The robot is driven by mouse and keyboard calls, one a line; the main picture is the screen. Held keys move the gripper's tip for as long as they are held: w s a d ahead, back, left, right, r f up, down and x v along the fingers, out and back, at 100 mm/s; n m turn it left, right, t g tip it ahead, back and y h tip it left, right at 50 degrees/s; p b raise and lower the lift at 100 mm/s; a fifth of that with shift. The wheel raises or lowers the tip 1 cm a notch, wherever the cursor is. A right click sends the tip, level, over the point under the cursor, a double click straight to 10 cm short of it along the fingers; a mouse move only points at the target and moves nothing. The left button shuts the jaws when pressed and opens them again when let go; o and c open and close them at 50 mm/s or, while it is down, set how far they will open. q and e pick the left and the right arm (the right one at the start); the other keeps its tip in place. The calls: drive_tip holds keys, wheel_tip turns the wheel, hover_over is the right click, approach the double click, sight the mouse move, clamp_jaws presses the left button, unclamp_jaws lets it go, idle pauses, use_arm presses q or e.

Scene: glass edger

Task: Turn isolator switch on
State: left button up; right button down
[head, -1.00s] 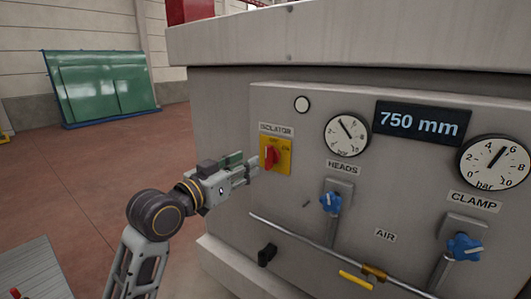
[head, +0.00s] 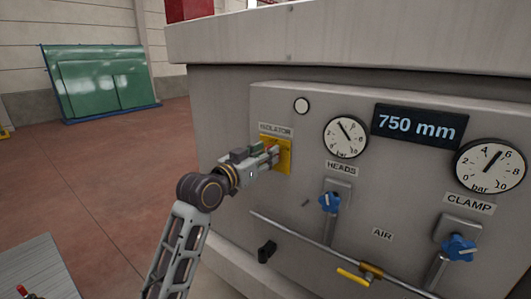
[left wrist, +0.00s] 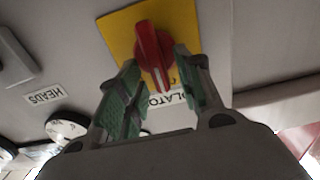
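The isolator switch is a red rotary knob (left wrist: 152,55) on a yellow plate (head: 286,158), under the ISOLATOR label (head: 276,130) on the machine's grey panel. My left gripper (head: 272,155) is at the plate in the head view and hides most of the knob. In the left wrist view, the left gripper (left wrist: 160,88) is open, with its green-padded fingers on either side of the knob's lower end. I cannot tell whether the pads touch it. My right gripper does not show.
Right of the plate are the HEADS gauge (head: 345,137), blue valve knobs (head: 330,202), the CLAMP gauge (head: 490,166) and a 750 mm display (head: 420,124). A pipe with a yellow lever (head: 353,277) runs below.

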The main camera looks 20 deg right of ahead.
use_arm(q)
drive_tip(key=shift+w+d, duration=0.15)
drive_tip(key=shift+d, duration=0.05)
clamp_jaws()
idle(0.3)
drive_tip(key=shift+f+m, duration=0.1)
drive_tip(key=shift+m, duration=0.4)
drive_tip(key=m, duration=0.7)
drive_tip(key=s+d+m, duration=0.1)
drive_tip(key=m, duration=0.3)
drive_tip(key=shift+s+f+p, duration=0.1)
drive_tip(key=shift+f+p, duration=0.3)
unclamp_jaws()
